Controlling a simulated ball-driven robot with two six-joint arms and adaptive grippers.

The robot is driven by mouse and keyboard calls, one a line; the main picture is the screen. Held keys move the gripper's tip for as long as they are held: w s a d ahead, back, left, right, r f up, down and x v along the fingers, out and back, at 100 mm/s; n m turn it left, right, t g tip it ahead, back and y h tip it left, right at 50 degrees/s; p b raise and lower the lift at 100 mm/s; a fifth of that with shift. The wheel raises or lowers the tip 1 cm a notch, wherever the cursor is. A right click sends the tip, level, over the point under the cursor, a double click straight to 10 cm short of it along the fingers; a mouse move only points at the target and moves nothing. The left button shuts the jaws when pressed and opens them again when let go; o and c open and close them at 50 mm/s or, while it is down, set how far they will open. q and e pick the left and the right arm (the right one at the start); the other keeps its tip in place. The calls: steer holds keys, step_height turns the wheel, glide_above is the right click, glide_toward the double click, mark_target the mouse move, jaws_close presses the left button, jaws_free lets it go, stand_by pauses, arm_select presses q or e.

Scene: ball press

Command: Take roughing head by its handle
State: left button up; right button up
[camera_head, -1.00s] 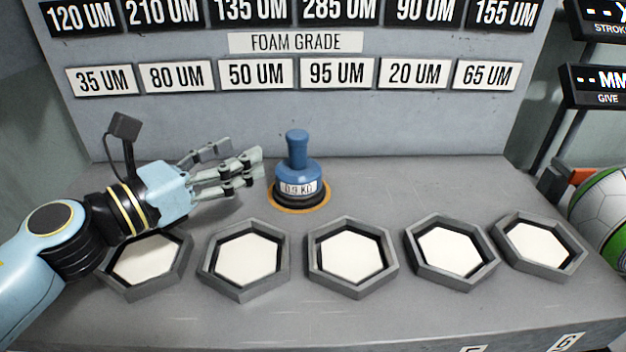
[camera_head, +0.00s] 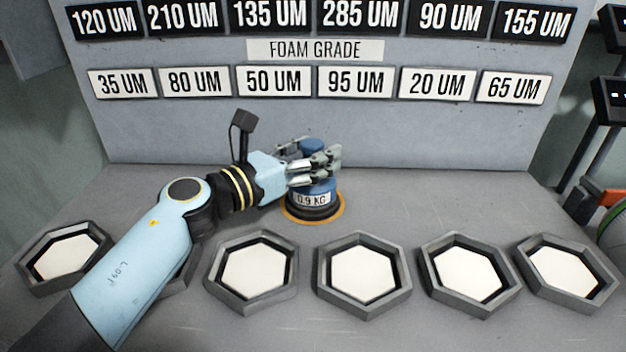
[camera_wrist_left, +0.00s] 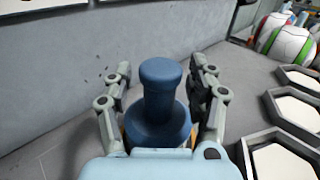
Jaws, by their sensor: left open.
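The roughing head (camera_head: 311,197) is a blue weight-like piece labelled 0.9 KG with a knobbed handle, standing upright on an orange-rimmed round spot on the bench. My left gripper (camera_head: 318,160) is at its handle, its fingers partly covering the handle in the head view. In the left wrist view, the blue handle (camera_wrist_left: 160,90) stands between the spread fingers of the left gripper (camera_wrist_left: 162,84). Gaps show on both sides of the handle, so the gripper is open around it. My right gripper is not in view.
Several hexagonal trays with white pads, such as the middle one (camera_head: 363,309), line the front of the bench. A grey wall panel with foam grade labels (camera_head: 315,49) rises behind. Bare bench (camera_head: 440,200) lies right of the roughing head.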

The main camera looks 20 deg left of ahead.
arm_select(q)
steer(key=shift+c, duration=0.3)
jaws_close()
stand_by(0.6)
steer(key=shift+r, duration=0.1)
